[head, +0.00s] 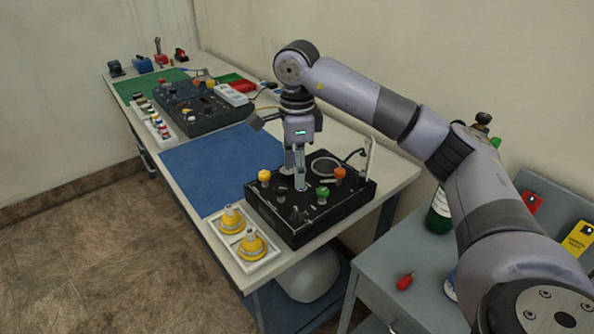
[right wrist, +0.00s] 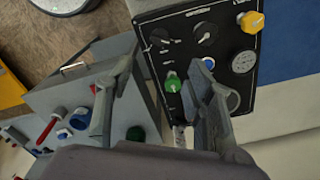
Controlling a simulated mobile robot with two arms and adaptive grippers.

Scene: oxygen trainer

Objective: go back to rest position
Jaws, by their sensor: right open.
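The black trainer panel (head: 345,197) lies at the near end of the long table, with a yellow knob (head: 264,176), a green knob (head: 322,191) and an orange knob (head: 339,174). My right gripper (head: 300,184) points down over the panel, its fingers apart with nothing between them. In the head view I cannot tell whether the tips touch the panel. In the right wrist view the open fingers (right wrist: 157,85) show, one in front of the panel near the green knob (right wrist: 173,82). The yellow knob (right wrist: 252,21) is clear of them. My left gripper is not in view.
Two yellow fittings (head: 252,246) stand in a white tray beside the panel. A blue mat (head: 215,168) and a second dark panel (head: 205,112) lie farther back. A grey cabinet (head: 385,268) stands at right, with a green cylinder (head: 438,215) and a red item (head: 404,281).

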